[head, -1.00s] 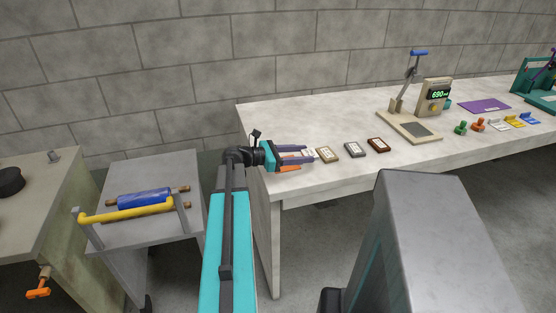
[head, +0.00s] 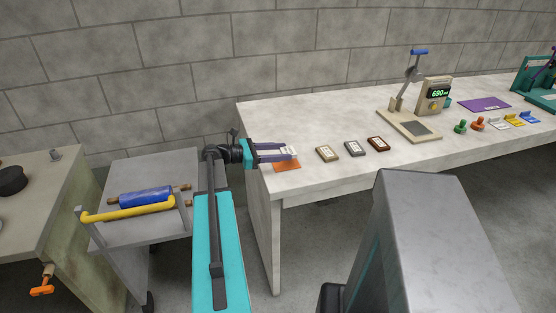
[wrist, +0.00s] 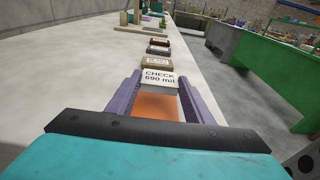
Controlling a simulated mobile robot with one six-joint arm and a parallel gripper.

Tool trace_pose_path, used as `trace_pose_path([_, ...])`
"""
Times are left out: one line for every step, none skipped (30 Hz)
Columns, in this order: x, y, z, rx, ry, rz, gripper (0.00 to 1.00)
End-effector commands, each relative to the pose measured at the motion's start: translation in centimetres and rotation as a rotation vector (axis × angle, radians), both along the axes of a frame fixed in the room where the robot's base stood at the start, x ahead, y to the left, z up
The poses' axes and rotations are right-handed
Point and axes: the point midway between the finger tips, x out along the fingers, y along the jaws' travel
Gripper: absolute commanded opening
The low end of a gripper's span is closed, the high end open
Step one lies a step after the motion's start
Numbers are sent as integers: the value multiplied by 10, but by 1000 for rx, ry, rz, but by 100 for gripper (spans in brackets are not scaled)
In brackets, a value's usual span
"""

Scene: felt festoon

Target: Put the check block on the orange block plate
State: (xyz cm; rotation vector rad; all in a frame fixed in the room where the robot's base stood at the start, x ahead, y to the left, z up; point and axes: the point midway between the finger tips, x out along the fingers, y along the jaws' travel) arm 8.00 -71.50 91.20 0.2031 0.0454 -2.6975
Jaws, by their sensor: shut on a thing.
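The check block is a small white block (wrist: 160,79) lettered "CHECK 690 mil" in the wrist view. My gripper (head: 291,152) is shut on it, with the block between the purple fingertips; the block also shows in the head view (head: 290,150). The orange block plate (head: 287,165) lies flat near the left front corner of the table. In the wrist view the orange plate (wrist: 157,105) shows between the fingers, below and nearer than the block. I cannot tell whether the block touches the plate or the table.
Tan (head: 327,153), grey (head: 354,148) and dark red (head: 378,144) blocks lie in a row to the right on the pale table (head: 330,115). A press stand with a display (head: 433,95) stands farther right. A cart with a blue roller (head: 146,196) is at left.

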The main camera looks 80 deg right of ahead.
Motion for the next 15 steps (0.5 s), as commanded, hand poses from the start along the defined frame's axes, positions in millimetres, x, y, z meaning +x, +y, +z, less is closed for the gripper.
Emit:
trace_pose_path([6, -2, 1, -1, 1, 1, 19])
trace_pose_path([9, -2, 1, 0, 1, 1, 19])
trace_pose_path([8, -1, -4, 2, 2, -1, 19])
trace_pose_path([8, -1, -7, 2, 2, -1, 19])
trace_pose_path([7, -1, -10, 2, 2, -1, 19])
trace_pose_path([7, -1, -15, 2, 2, -1, 19])
trace_pose_path([7, -1, -18, 2, 2, -1, 19])
trace_pose_path([7, -1, -21, 2, 2, -1, 19])
trace_pose_path([7, -1, -25, 2, 2, -1, 19])
trace_pose_path([7, -1, -28, 0, 1, 0, 19])
trace_pose_path([7, -1, -30, 0, 1, 0, 19])
trace_pose_path([7, -1, -32, 0, 1, 0, 19])
trace_pose_path([7, -1, -34, 0, 1, 0, 19])
trace_pose_path([7, -1, -34, 0, 1, 0, 19])
trace_pose_path([7, -1, -35, 0, 1, 0, 19])
